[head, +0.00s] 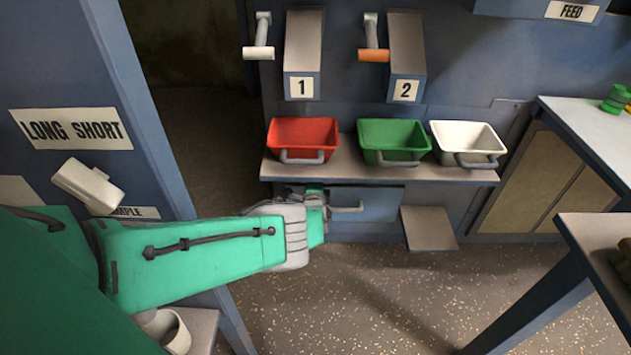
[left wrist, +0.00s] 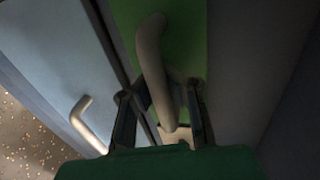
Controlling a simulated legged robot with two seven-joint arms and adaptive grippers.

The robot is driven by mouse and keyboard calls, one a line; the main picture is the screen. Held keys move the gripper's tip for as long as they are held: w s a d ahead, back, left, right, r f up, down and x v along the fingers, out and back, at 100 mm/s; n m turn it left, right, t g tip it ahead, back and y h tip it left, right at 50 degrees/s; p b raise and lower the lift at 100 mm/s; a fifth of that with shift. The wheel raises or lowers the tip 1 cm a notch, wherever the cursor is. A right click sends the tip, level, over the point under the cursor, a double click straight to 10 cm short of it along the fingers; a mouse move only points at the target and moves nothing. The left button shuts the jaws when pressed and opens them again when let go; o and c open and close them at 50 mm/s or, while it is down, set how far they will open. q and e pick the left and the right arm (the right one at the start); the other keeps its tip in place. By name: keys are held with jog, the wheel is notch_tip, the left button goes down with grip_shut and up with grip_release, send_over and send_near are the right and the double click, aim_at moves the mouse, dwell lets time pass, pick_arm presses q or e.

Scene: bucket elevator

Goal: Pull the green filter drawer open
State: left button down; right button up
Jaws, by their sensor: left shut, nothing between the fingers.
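The green filter drawer front (left wrist: 185,35) shows in the left wrist view as a narrow green panel with a curved grey bar handle (left wrist: 150,60). My left gripper (left wrist: 165,100) is at this handle, with dark finger links on either side of it in the picture. The gripper is shut with nothing held; the exact contact with the handle is unclear. In the head view my left gripper (head: 322,203) is at the low cabinet under the bin shelf, and my wrist hides most of the green drawer. My right gripper is not in view.
A blue panel (head: 375,203) with its own handle (head: 347,209) sits beside the drawer. Above it a shelf (head: 350,170) holds red (head: 303,130), green (head: 393,133) and white (head: 467,134) bins. A blue post stands left. The speckled floor in front is open.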

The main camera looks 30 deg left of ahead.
pick_arm(q)
jog(key=c, duration=1.5)
grip_release()
jog(key=shift+d, duration=1.1)
jog(key=shift+c, duration=0.2)
jog(key=shift+d+r, duration=0.1)
jog(key=shift+a, duration=0.45)
jog(key=shift+s+a+f, duration=0.15)
jog(key=shift+f, duration=0.15)
jog(key=shift+s, duration=0.2)
jog(key=w+d+v, duration=0.1)
jog(key=v, duration=0.6)
jog(key=shift+s+d+r, duration=0.35)
jog(key=shift+r, duration=0.05)
